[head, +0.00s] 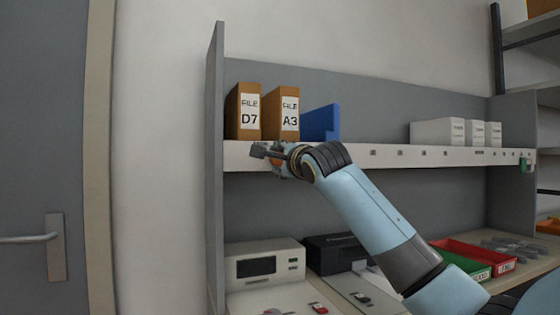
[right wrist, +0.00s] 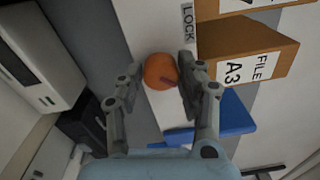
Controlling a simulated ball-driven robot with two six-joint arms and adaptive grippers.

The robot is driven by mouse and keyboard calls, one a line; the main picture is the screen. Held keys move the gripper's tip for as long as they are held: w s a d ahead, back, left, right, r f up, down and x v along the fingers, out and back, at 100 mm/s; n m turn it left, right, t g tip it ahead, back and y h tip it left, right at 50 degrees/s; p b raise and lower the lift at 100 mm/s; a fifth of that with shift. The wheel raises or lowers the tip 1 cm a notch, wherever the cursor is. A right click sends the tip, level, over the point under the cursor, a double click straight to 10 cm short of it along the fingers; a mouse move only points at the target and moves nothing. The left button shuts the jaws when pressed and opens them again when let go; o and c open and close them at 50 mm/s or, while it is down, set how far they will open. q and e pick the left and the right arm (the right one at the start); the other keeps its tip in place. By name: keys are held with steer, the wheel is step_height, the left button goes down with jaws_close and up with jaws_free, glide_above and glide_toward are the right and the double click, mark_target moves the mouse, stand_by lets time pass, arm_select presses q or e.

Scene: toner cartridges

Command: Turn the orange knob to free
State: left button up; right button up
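The orange knob (right wrist: 158,72) sits on the front edge of the white shelf board in the right wrist view. A dark reddish mark shows on its lower right side. A label reading LOCK (right wrist: 188,22) is next to it on the board. My right gripper (right wrist: 161,66) is open with one finger on each side of the knob. The right finger is very near or touching it; the left finger stands apart. In the head view my right gripper (head: 264,151) is at the shelf edge and mostly covers the knob (head: 277,160). My left gripper is out of view.
Above the board stand brown file boxes D7 (head: 243,111) and A3 (head: 281,115), a blue holder (head: 320,123) and white boxes (head: 437,132). Below are a white device (head: 265,263), a black device (head: 335,250) and green and red trays (head: 485,254). A grey side panel (head: 215,180) is at left.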

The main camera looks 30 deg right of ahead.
steer(key=o, duration=0.4)
steer(key=shift+c, duration=0.2)
steer(key=v, duration=1.2)
steer(key=shift+f, duration=0.1)
